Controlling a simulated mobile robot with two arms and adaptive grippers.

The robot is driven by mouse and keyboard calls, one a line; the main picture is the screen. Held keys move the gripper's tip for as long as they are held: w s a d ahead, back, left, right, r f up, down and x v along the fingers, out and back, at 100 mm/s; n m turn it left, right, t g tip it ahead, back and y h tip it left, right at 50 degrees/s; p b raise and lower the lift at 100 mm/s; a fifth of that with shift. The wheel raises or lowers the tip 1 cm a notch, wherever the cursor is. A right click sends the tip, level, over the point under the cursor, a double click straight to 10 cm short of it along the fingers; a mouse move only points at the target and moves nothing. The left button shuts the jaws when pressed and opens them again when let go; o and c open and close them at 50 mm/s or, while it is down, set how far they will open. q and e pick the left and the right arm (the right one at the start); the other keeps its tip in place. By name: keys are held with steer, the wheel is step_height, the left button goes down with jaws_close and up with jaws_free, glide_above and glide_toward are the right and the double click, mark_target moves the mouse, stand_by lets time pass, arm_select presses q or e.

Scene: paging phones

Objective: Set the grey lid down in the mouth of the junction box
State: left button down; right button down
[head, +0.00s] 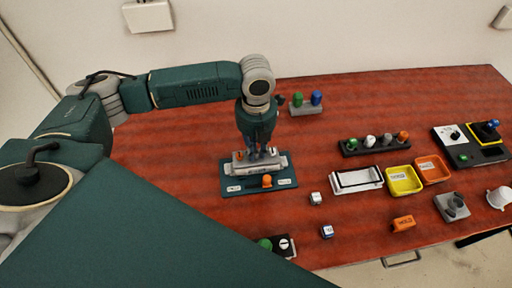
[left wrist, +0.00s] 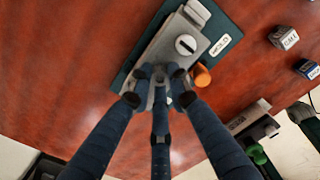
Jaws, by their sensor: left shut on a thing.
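My left gripper (head: 259,152) points down over the teal base plate (head: 232,188) and is shut on a grey piece, which I take to be the grey lid. In the left wrist view the fingertips (left wrist: 160,78) close on this grey part, next to a white slotted disc (left wrist: 186,44). A grey housing (head: 245,165), apparently the junction box, sits on the teal plate below the fingers. Its mouth is hidden by the gripper and the held part. I cannot tell whether the lid is seated or just above it. My right gripper is not in view.
An orange knob (head: 267,181) stands on the plate just in front of the housing. Small cubes (head: 316,198) and a box with a green button (head: 265,244) lie nearer. A white tray (head: 343,190), yellow bin (head: 403,190) and orange bin (head: 432,179) stand right. The table left of the plate is clear.

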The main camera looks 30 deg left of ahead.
arm_select(q)
steer(key=shift+f+p, duration=0.15)
steer(key=shift+p, duration=0.25)
stand_by(0.4)
steer(key=c, duration=1.2)
jaws_free()
step_height(320, 180, up, 6)
steer(key=p, duration=0.7)
